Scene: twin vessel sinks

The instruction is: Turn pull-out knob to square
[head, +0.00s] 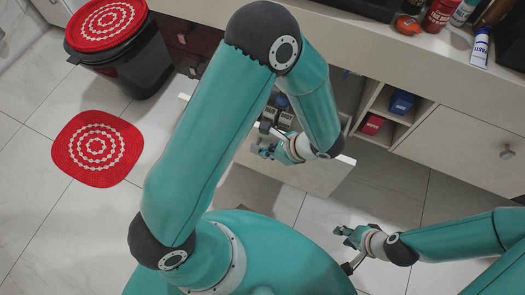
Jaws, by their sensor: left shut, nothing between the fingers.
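The pull-out (318,182) stands open from the white cabinet, its pale front panel facing me. My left gripper (262,149) is shut and empty, at the panel's top edge near its left part. A small grey piece (266,128) shows just above the gripper; I cannot tell whether it is the pull-out's knob. My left arm and gripper cover part of the panel. My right gripper (343,232) is in front of the pull-out, to the lower right, over the floor and apart from it. Its fingers are too small to read as open or shut.
Several dark-and-grey items (286,117) sit inside the pull-out. Open shelves (395,112) with a blue and a red box are on its right, then a door with a dark round knob (507,152). A black bin (128,68) and red mat (97,149) are at left. Bottles stand on the counter.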

